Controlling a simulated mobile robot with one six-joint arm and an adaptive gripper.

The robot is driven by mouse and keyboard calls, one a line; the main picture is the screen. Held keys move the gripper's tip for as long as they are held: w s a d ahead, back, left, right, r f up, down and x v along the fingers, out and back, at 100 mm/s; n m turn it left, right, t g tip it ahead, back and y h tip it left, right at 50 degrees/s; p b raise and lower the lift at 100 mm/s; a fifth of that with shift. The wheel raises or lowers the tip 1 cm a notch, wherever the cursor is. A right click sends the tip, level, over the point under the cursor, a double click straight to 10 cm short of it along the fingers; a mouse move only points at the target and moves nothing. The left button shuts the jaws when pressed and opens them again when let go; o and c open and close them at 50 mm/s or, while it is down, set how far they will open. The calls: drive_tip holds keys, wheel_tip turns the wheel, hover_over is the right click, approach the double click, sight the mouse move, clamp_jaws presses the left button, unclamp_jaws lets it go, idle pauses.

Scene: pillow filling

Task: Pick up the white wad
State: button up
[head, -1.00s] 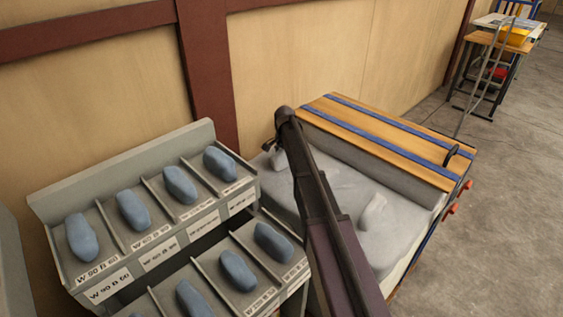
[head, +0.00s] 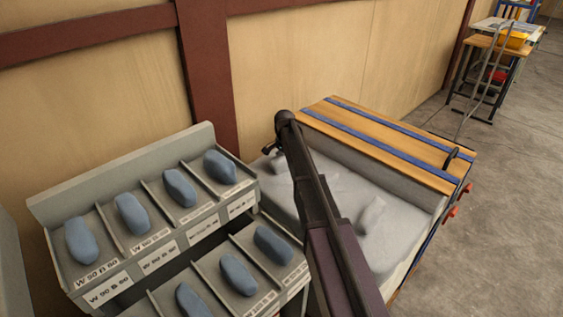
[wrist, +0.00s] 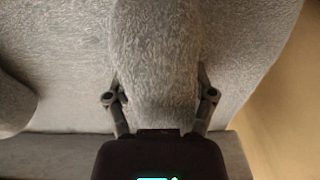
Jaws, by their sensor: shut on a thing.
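The white wad (wrist: 155,55) fills the middle of the wrist view as a pale, fuzzy, elongated lump. My gripper (wrist: 162,92) is shut on it, with one finger against each side. In the head view a small part of the pale wad (head: 278,162) shows at the far left of the open bin (head: 335,185), beside my dark arm. My arm hides most of the fingers there. Whether the wad is clear of the pale surface beneath cannot be told.
Another pale lump (head: 373,216) lies in the bin right of my arm. A wooden lid with blue straps (head: 390,130) covers the bin's back. A grey rack (head: 130,168) with blue lumps in compartments stands left. The wall (head: 310,50) is close behind.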

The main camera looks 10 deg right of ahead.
sight(284, 167)
drive_tip(key=shift+r, duration=0.1)
idle(0.3)
wheel_tip(284, 167, up, 3)
drive_tip(key=p, duration=0.3)
drive_tip(key=shift+r+p, duration=0.2)
drive_tip(key=shift+p, duration=0.2)
drive_tip(key=s, duration=0.5)
drive_tip(key=s+r, duration=0.1)
drive_tip(key=s, duration=0.4)
drive_tip(key=s+a+p, duration=0.1)
drive_tip(key=s, duration=0.5)
drive_tip(key=shift+r, duration=0.15)
drive_tip(key=shift+r, duration=0.1)
drive_tip(key=shift+w+r+p, duration=0.1)
drive_tip(key=shift+r+p, duration=0.3)
drive_tip(key=shift+p, duration=0.2)
wheel_tip(284, 167, up, 10)
drive_tip(key=p, duration=1)
drive_tip(key=shift+r, duration=0.2)
wheel_tip(284, 167, up, 17)
drive_tip(key=p, duration=1.7)
